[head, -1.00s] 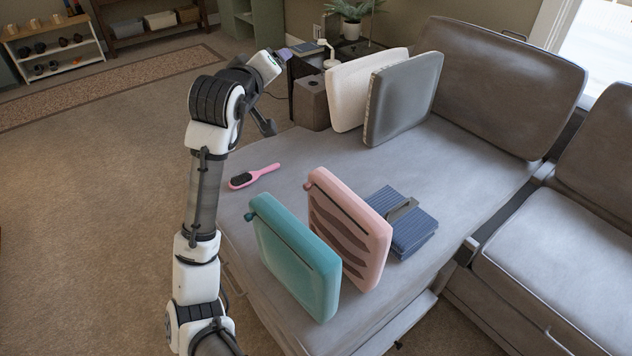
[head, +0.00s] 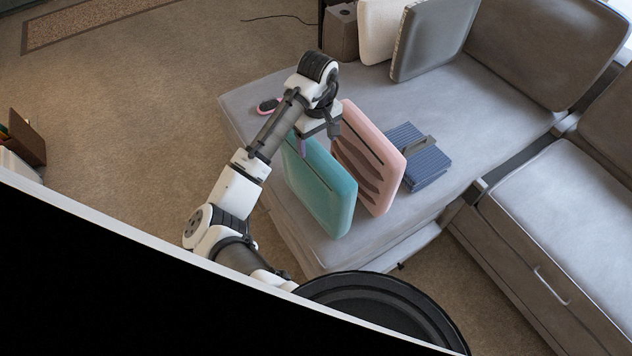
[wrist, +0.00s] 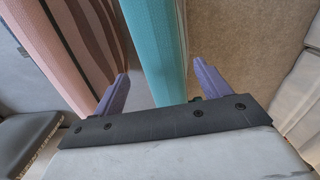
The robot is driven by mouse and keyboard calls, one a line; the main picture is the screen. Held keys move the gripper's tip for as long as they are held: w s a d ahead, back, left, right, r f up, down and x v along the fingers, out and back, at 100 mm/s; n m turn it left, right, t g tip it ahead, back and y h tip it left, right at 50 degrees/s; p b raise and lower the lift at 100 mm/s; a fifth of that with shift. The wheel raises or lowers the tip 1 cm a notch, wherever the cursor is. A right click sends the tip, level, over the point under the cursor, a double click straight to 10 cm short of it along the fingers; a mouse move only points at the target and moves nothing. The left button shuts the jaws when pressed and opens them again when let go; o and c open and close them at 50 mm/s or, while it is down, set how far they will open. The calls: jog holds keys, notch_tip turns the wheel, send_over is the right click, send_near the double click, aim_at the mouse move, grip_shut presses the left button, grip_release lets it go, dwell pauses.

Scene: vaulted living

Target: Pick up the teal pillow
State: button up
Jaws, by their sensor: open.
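The teal pillow (head: 322,188) stands upright on its edge on the grey sofa seat in the head view. In the wrist view the teal pillow (wrist: 157,50) lies between the two purple fingers of my gripper (wrist: 160,92). My gripper (head: 316,143) is open above the pillow's far upper end in the head view, partly hidden by my own wrist. One finger is on the side of the pink pillow, the other over the carpet side.
A pink striped pillow (head: 372,160) stands close beside the teal one, with a blue folded item (head: 420,165) behind it. A pink hairbrush (head: 268,105) lies near the sofa's edge. White (head: 380,30) and grey (head: 435,40) pillows stand farther back on the seat (head: 480,100).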

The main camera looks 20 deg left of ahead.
jog(key=shift+a+f+p, duration=0.15)
jog(key=shift+f+p, duration=0.3)
jog(key=shift+f, duration=1.1)
jog(key=shift+a+f+p, duration=0.1)
jog(key=shift+f+p, duration=0.3)
jog(key=shift+f, duration=1.1)
jog(key=shift+c, duration=0.2)
jog(key=shift+w, duration=0.1)
grip_shut()
